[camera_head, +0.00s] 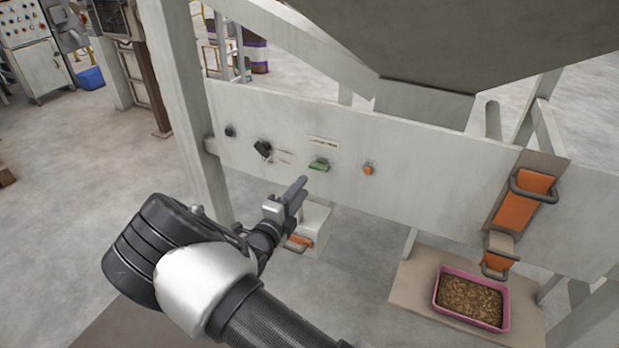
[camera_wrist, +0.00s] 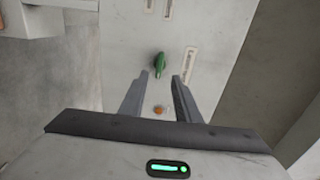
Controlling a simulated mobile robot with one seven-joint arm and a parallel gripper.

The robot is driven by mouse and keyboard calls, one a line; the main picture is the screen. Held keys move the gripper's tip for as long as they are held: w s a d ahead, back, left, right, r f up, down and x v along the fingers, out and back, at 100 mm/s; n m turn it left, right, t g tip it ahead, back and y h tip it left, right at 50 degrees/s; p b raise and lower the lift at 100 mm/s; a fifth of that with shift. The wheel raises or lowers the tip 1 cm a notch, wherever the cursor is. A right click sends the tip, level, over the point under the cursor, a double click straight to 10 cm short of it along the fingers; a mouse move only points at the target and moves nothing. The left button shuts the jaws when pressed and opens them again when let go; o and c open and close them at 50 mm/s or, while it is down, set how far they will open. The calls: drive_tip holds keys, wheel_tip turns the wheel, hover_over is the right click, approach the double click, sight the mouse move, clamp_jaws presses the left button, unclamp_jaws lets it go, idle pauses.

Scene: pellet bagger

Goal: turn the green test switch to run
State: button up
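The green test switch (camera_head: 319,165) sits on the pale panel, below a small label plate (camera_head: 324,143). My gripper (camera_head: 300,187) is in front of the panel, a little below and left of the switch in the head view. In the wrist view the green switch (camera_wrist: 160,65) shows just beyond the fingertips, near the middle. My gripper (camera_wrist: 161,76) has its two fingers apart with nothing between the tips, and it does not appear to touch the switch. The writing on the label is too small to read.
An orange button (camera_head: 368,169) is right of the switch; a black knob (camera_head: 263,149) is left. Orange handled slides (camera_head: 524,198) are at the right, above a pink tray (camera_head: 437,291) of pellets. A hopper (camera_head: 480,40) overhangs the panel.

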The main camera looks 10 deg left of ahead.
drive_tip(key=v, duration=0.8)
drive_tip(key=shift+r, duration=0.1)
drive_tip(key=s+d+r+m+g+h+p, duration=0.1)
drive_tip(key=s+d+r+m+g, duration=0.1)
drive_tip(key=d+r+m+g, duration=0.45)
drive_tip(key=s+d+r+m+g+h+p, duration=0.1)
drive_tip(key=s+d+r+m+g+p, duration=0.15)
drive_tip(key=d+m, duration=0.7)
drive_tip(key=s+d+r+m+g+h, duration=0.1)
drive_tip(key=s+d+r+m+g, duration=0.25)
drive_tip(key=d+r+m, duration=0.35)
drive_tip(key=s+d+r+m+y+p, duration=0.1)
drive_tip(key=s+r+m+y, duration=0.3)
drive_tip(key=s+r+m, duration=0.4)
drive_tip(key=s+d+r+m+t+y+p, duration=0.1)
drive_tip(key=s+r+m+y+p, duration=0.3)
drive_tip(key=m, duration=1.5)
drive_tip(key=s+d+r+y, duration=0.1)
drive_tip(key=s+r, duration=0.3)
drive_tip(key=s, duration=0.1)
drive_tip(key=shift+d+r, duration=0.15)
drive_tip(key=shift+r, duration=0.05)
